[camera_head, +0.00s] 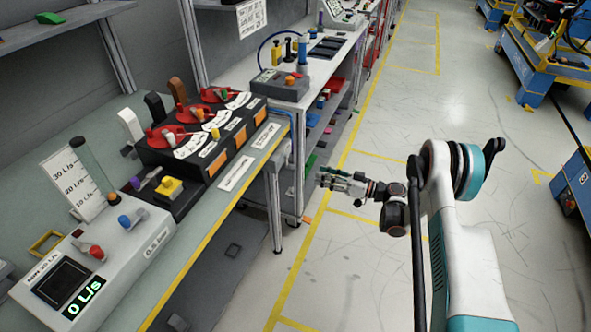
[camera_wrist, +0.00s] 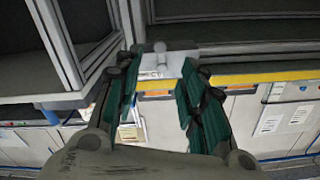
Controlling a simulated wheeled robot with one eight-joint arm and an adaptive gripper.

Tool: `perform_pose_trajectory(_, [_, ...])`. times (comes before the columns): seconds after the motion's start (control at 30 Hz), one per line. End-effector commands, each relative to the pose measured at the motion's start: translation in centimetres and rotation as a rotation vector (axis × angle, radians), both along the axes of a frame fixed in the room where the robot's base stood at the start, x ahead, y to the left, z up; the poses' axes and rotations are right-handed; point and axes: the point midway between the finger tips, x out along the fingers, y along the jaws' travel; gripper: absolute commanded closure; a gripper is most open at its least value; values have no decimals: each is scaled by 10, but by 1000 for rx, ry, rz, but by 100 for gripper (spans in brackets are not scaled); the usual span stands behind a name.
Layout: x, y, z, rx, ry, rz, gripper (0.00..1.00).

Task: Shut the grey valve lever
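My gripper (camera_head: 343,181) is out over the aisle floor, to the right of the workbenches and clear of them in the head view. In the wrist view its two dark green fingers (camera_wrist: 160,108) stand wide apart with nothing between them. Beyond the fingertips, a small grey fitting with a rounded knob (camera_wrist: 160,48) stands on a pale labelled plate near a yellow-edged bench. It may be the grey valve lever, but I cannot tell for sure.
A dark control box (camera_head: 205,140) with red dials stands on the near bench, beside a grey console (camera_head: 95,265) reading 0 L/s. A second bench (camera_head: 325,70) carries more devices. Blue carts (camera_head: 545,70) stand at right. The aisle floor (camera_head: 390,130) is largely free.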

Motion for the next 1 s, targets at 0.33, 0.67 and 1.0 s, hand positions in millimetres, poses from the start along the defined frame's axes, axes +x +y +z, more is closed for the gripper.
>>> perform_pose_trajectory(0.33, [23, 66, -3, -1, 1, 3, 63])
perform_pose_trajectory(0.67, [38, 105, -1, -1, 1, 0, 63])
perform_pose_trajectory(1.0, [40, 110, 0, -1, 1, 0, 63])
